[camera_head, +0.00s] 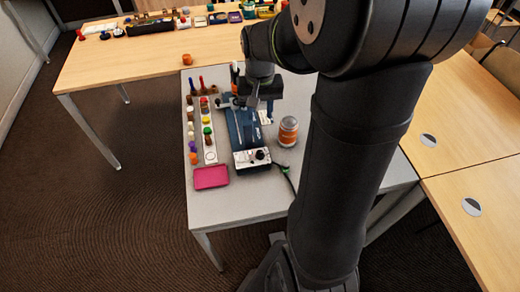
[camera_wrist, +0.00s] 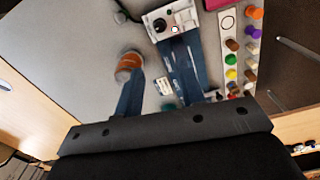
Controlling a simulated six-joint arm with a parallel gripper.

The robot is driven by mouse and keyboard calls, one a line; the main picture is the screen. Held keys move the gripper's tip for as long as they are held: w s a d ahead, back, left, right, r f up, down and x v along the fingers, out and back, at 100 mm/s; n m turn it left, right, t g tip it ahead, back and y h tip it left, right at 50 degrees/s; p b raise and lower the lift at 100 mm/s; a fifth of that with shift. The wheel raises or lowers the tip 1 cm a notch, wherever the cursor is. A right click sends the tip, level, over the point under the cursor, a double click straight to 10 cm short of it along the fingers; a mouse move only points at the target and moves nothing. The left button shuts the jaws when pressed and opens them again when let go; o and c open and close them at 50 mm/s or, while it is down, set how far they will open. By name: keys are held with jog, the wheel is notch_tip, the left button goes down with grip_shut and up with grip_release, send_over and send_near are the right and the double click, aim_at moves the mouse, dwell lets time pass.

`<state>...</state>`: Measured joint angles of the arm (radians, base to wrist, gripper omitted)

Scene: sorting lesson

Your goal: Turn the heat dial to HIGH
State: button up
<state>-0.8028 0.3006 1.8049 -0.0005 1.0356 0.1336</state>
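A blue device (camera_head: 242,128) lies lengthwise on the grey table, with a white control panel (camera_head: 244,161) at its near end. The black round dial (camera_head: 260,155) is on that panel; it also shows in the wrist view (camera_wrist: 160,25). The dial's markings and pointer are too small to read. My gripper (camera_head: 257,108) is above the far part of the device, away from the dial, and points down. Its fingers look apart, with nothing seen between them. In the wrist view, its dark body fills the bottom and the panel (camera_wrist: 182,18) is at the top.
An orange and grey can (camera_head: 288,132) stands right of the device. A white strip (camera_head: 210,155) with several coloured pieces runs along its left side. A magenta tray (camera_head: 211,177) is at the near left. The table's near edge is clear.

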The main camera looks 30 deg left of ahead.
aim_at(260, 153)
notch_tip(260, 153, down, 18)
jog(key=m, duration=0.3)
jog(key=shift+f, duration=0.2)
dwell(0.4)
jog(key=c, duration=0.7)
jog(key=shift+m, duration=0.8)
jog(key=o, duration=0.7)
jog(key=shift+r, duration=0.1)
